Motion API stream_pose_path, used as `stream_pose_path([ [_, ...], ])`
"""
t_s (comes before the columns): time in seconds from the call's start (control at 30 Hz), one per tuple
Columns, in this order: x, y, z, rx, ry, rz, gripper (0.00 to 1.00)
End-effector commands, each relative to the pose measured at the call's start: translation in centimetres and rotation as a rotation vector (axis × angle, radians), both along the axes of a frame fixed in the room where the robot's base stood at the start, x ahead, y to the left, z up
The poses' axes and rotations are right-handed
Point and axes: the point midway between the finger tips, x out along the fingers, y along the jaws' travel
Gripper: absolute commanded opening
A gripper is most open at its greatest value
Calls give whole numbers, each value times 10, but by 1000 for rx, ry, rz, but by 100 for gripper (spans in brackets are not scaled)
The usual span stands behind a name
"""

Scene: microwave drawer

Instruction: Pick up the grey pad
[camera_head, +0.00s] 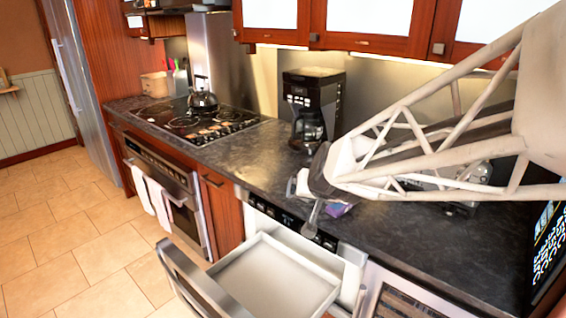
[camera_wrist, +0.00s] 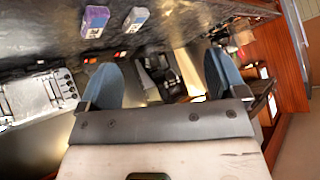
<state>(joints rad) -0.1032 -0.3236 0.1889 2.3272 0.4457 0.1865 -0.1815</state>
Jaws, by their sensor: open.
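A small light grey-white block, which looks like the grey pad (camera_wrist: 135,19), lies on the dark counter at the top of the wrist view. A purple block (camera_wrist: 95,21) lies just left of it there. In the head view, the purple block (camera_head: 338,210) shows on the counter beside my gripper (camera_head: 314,213). A pale shape left of my gripper there may be the pad, but the arm partly hides it. In the wrist view, the two blue-grey fingers of my gripper (camera_wrist: 162,78) are spread apart with nothing held, and both blocks lie beyond them.
The microwave drawer (camera_head: 242,288) stands pulled out below the counter (camera_head: 250,158). A coffee maker (camera_head: 312,105) stands behind my gripper. A kettle (camera_head: 203,98) sits on the stove at left. A metal appliance (camera_head: 470,175) stands behind my arm. Counter left of my gripper is clear.

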Motion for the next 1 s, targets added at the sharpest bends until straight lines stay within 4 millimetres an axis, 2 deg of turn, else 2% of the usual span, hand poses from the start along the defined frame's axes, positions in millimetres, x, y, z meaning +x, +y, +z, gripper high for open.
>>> stream_pose_path([
  [0.03,16,4,-4,5,-24,-16,90],
  [0.2,63,10,-14,10,-120,-89,90],
  [0.5,136,15,-41,-23,-263,-251,90],
  [0.8,188,13,-82,-120,-372,-436,90],
  [1.0,210,10,-115,-218,-426,-568,90],
])
